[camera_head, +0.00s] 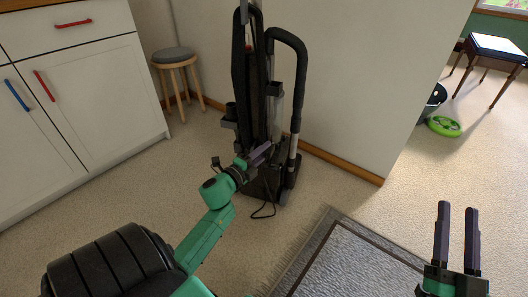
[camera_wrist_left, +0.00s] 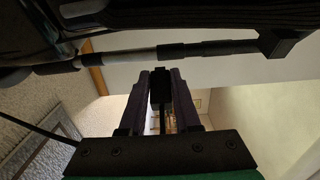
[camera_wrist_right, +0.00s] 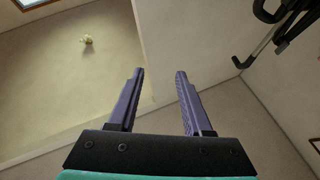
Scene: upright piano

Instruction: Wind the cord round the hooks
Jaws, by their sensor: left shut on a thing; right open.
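A black upright vacuum cleaner (camera_head: 250,80) stands against the wall corner. My left gripper (camera_head: 262,152) is in front of its lower body. In the left wrist view my left gripper (camera_wrist_left: 160,80) is shut on a small black cord end (camera_wrist_left: 161,88), with a thin length hanging below it. The black cord (camera_head: 265,213) loops down to the floor by the vacuum's base; it also shows in the left wrist view (camera_wrist_left: 45,132). A black bracket (camera_wrist_left: 283,42), perhaps a hook, sticks out from the vacuum. My right gripper (camera_head: 456,210) is open and empty, far from the vacuum.
A grey rug (camera_head: 350,262) lies in front of the vacuum. White cabinets (camera_head: 90,95) and a round stool (camera_head: 175,60) stand at left. A wall edge (camera_head: 395,140) is right of the vacuum. A green ring-shaped object (camera_head: 444,127) lies farther right on open floor.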

